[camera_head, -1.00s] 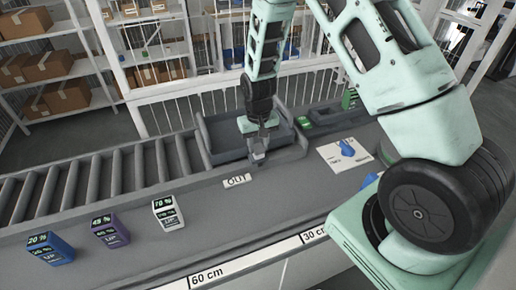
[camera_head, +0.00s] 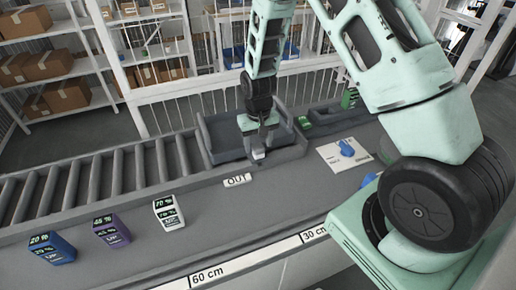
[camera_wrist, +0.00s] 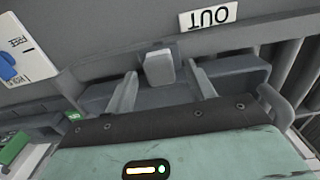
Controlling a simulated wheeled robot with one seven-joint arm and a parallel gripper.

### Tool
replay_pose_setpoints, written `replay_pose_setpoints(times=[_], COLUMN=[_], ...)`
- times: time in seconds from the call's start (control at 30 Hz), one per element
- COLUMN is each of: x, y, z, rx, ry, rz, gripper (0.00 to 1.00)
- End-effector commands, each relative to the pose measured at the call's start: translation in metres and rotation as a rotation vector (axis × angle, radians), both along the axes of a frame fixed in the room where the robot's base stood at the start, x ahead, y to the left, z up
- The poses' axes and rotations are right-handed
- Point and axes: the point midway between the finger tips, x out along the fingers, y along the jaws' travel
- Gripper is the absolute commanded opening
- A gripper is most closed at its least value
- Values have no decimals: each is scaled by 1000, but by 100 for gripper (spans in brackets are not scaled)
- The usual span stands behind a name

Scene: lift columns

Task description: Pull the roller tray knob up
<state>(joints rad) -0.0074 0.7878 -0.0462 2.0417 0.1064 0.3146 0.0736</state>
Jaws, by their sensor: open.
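The roller tray (camera_head: 222,135) is a dark grey, open box at the end of the roller track, beside a white OUT label (camera_head: 237,180). Its knob (camera_wrist: 160,68) looks like a small light grey block on the tray's near side, under the label in the wrist view. My gripper (camera_head: 258,150) is over the near side of the tray, pointing down. In the wrist view my gripper (camera_wrist: 163,80) is open, one finger on each side of the knob, with gaps visible. The knob is partly hidden by my gripper in the head view.
Three lift columns, blue (camera_head: 52,248), purple (camera_head: 111,231) and white (camera_head: 168,212), stand at the left front with lit displays. A blue handle sits on a white panel (camera_head: 338,158) to the right. Rollers (camera_head: 100,180) run left. A green block (camera_head: 305,122) lies right of the tray.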

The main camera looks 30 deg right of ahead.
Motion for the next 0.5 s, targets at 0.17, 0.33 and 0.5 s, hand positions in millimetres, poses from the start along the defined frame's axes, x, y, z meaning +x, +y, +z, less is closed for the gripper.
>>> replay_pose_setpoints(times=[0.17,0.33,0.5], x=[0,0,0], y=[0,0,0], z=[22,38,54], rx=[0,0,0], ry=[-1,-1,-1], rz=[0,0,0], gripper=[55,55,55])
